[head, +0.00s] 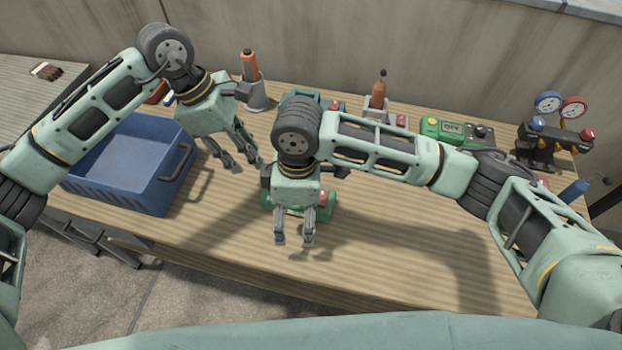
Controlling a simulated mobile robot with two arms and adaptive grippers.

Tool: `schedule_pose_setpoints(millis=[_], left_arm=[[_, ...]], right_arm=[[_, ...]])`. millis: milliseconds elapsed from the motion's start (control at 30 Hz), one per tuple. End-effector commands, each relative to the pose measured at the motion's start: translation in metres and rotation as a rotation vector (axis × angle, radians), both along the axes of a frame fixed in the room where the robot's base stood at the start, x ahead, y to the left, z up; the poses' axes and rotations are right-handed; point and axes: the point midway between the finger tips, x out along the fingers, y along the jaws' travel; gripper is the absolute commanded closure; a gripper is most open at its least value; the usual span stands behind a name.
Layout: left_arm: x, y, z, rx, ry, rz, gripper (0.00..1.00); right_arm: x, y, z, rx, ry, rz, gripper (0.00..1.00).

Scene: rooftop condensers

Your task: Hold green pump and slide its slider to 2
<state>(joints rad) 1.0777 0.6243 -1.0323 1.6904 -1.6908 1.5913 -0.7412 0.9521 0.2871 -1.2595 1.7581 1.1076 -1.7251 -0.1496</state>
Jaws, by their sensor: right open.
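A green body with red and dark end parts, seemingly the green pump (325,208), sits on the wooden table in the head view. My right gripper and wrist hide most of it, and I cannot make out its slider or any marks. My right gripper (294,241) is open, pointing down in front of the pump, with nothing between its fingers. I cannot tell whether it touches the pump. My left gripper (242,163) is open and empty, above the table between the blue crate and the pump.
A blue crate (105,192) stands at the left. Along the back are an orange tool in a grey holder (257,98), a red-orange bottle (379,92), a green box with a display (432,127) and a gauge set (545,138). The table's front right (400,240) is clear.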

Motion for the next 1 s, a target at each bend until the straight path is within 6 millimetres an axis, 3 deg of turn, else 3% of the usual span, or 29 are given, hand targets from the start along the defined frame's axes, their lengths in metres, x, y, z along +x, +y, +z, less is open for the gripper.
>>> schedule_pose_setpoints(millis=[100,300,467,800,1000], left_arm=[[0.0,0.0,0.0,0.0,0.0,0.0,0.69],[0.0,0.0,0.0,0.0,0.0,0.0,0.69],[0.0,0.0,0.0,0.0,0.0,0.0,0.69],[0.0,0.0,0.0,0.0,0.0,0.0,0.69],[0.0,0.0,0.0,0.0,0.0,0.0,0.69]], right_arm=[[0.035,-0.019,0.011,-0.042,-0.045,-0.122,0.23],[0.062,-0.036,0.021,-0.075,-0.082,-0.226,0.23],[0.064,-0.039,0.007,-0.079,-0.083,-0.237,0.23],[0.063,-0.038,-0.043,-0.078,-0.082,-0.234,0.23],[0.064,-0.038,-0.054,-0.077,-0.086,-0.232,0.23]])
